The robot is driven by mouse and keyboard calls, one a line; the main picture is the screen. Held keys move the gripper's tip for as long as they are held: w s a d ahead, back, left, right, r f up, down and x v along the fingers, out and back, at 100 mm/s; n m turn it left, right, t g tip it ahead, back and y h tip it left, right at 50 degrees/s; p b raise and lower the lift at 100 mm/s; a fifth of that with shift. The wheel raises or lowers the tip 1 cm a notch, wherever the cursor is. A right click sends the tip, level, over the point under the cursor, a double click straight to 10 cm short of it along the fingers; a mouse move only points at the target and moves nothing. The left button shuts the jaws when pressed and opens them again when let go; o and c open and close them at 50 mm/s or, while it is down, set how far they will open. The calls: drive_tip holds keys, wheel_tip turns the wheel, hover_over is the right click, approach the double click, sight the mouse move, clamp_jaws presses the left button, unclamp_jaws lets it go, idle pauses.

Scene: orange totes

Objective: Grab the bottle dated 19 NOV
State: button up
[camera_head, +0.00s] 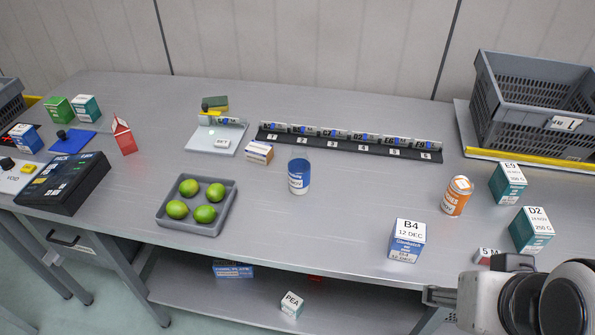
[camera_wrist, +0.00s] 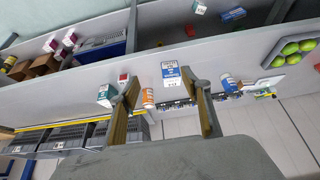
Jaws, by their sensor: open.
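A clear-topped blue bottle (camera_head: 299,177) with a white label stands upright at the middle of the bench, right of the lime tray. Its label date is too small to read surely. It also shows in the wrist view (camera_wrist: 227,84), right of my right finger. My gripper (camera_wrist: 166,92) is open and empty, its two fingers wide apart above the bench. Between the fingers in the wrist view are a blue-and-white box (camera_wrist: 171,73) and an orange can (camera_wrist: 148,98). In the head view my arm is at the lower right, and the fingertips are not seen there.
The orange can (camera_head: 457,195), the box marked B4 12 DEC (camera_head: 407,241) and teal boxes E9 (camera_head: 507,183) and D2 (camera_head: 531,230) stand at right. A grey tray (camera_head: 205,226) holds several limes. A numbered rack (camera_head: 350,144) lies behind the bottle; a grey crate (camera_head: 535,90) is back right.

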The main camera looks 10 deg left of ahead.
drive_tip(key=shift+w, duration=0.1)
drive_tip(key=n+t+y, duration=0.2)
drive_tip(key=t+y, duration=0.2)
drive_tip(key=t, duration=0.4)
hover_over(301, 158)
drive_tip(key=s+d, duration=0.6)
drive_tip(key=d, duration=0.4)
wheel_tip(301, 158, down, 6)
drive_tip(key=a+f+n+t+y, duration=0.1)
drive_tip(key=a+f+t, duration=0.2)
drive_tip(key=a+f, duration=0.3)
drive_tip(key=shift+w+a+f+n+y, duration=0.2)
drive_tip(key=shift+a+n+y, duration=0.2)
drive_tip(key=shift+a, duration=0.7)
drive_tip(key=shift+x, duration=1.25)
drive_tip(key=shift+w, duration=0.15)
